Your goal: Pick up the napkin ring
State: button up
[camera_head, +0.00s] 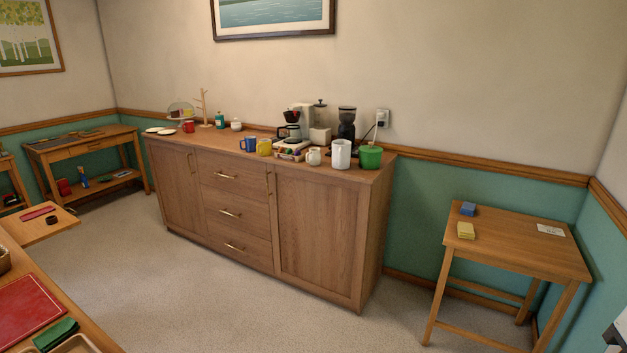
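I cannot pick out a napkin ring with certainty. A small dark round object (51,220) lies on a wooden leaf at the left, close to a flat red item (38,213); it is too small to tell whether it is a ring. My gripper's fingers are not in view. A pale and dark piece cut off at the lower right edge may be part of my arm.
A wooden sideboard (322,225) holds a coffee maker, mugs and a green pot (370,158). A small table (507,245) at the right holds a blue block and a yellow block. A red board (28,308) lies at the lower left. Carpet between is clear.

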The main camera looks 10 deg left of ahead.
aim_at(52, 220)
jog(key=u, duration=0.05)
jog(key=i, duration=1.85)
jog(key=u, duration=0.7)
jog(key=i, duration=1)
jog(key=u, duration=1.5)
jog(key=i, duration=0.85)
jog(key=u, duration=0.7)
